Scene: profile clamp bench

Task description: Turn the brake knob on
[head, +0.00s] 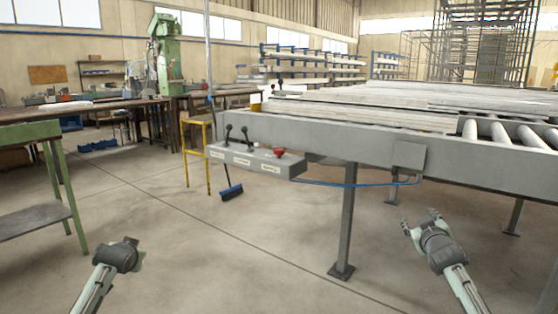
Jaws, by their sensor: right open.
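A grey control box (245,158) is fixed to the near side of the roller bench, left of centre in the head view. A red knob (279,152) sits on top at its right end. Two black-knobbed levers (236,133) stand at its left and middle. White labels are on its front, too small to read. My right gripper (419,221) is open and empty at lower right, well apart from the box. My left gripper (130,242) is at lower left, also apart from the box; its fingers do not show clearly.
The bench (350,140) has grey legs, long boards and metal rollers (505,132). A blue cable (350,185) hangs below its edge. A green-legged table (40,130) is at left. The floor between my arms is clear.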

